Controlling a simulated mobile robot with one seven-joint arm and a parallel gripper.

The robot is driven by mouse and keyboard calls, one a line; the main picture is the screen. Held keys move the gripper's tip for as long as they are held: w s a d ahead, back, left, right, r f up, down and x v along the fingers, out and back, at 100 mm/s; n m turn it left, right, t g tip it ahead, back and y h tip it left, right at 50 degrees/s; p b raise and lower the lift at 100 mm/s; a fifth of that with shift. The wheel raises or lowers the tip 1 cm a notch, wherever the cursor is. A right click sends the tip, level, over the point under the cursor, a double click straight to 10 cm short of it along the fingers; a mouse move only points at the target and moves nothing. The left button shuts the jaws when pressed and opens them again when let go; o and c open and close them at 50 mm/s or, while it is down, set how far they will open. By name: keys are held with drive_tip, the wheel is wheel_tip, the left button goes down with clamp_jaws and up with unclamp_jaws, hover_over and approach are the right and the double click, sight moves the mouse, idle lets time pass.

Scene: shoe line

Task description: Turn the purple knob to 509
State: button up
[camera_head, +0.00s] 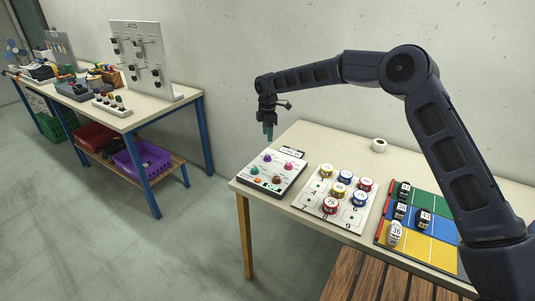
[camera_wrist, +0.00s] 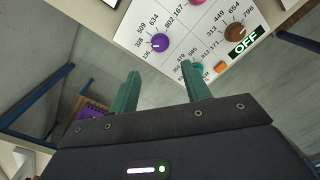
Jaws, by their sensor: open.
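The purple knob (camera_wrist: 159,42) sits on a white panel (camera_wrist: 135,32) in the wrist view, with printed numbers around it, 509 among them at its upper left. A small pale mark on the knob seems to face its lower left, toward the lower numbers; its exact setting is too small to read. In the head view the purple knob (camera_head: 267,157) is at the panel's back left. My gripper (camera_wrist: 160,72) is open and empty, its teal fingers apart and pointing toward the purple knob without touching it. In the head view my gripper (camera_head: 268,134) hangs above the panel's back edge.
A brown knob (camera_wrist: 236,31), a teal knob (camera_wrist: 197,68), an orange piece (camera_wrist: 220,67) and an OFF label (camera_wrist: 244,46) are on the same panel. A magenta knob (camera_head: 289,165) stands right of the purple one. A number board (camera_head: 312,206) with round tins lies farther right.

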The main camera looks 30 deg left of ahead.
sight(268, 156)
wheel_tip(268, 156, down, 11)
drive_tip(key=shift+r, duration=0.1)
idle(0.5)
drive_tip(key=c, duration=1)
drive_tip(key=m, duration=0.4)
drive_tip(key=shift+m, duration=1.8)
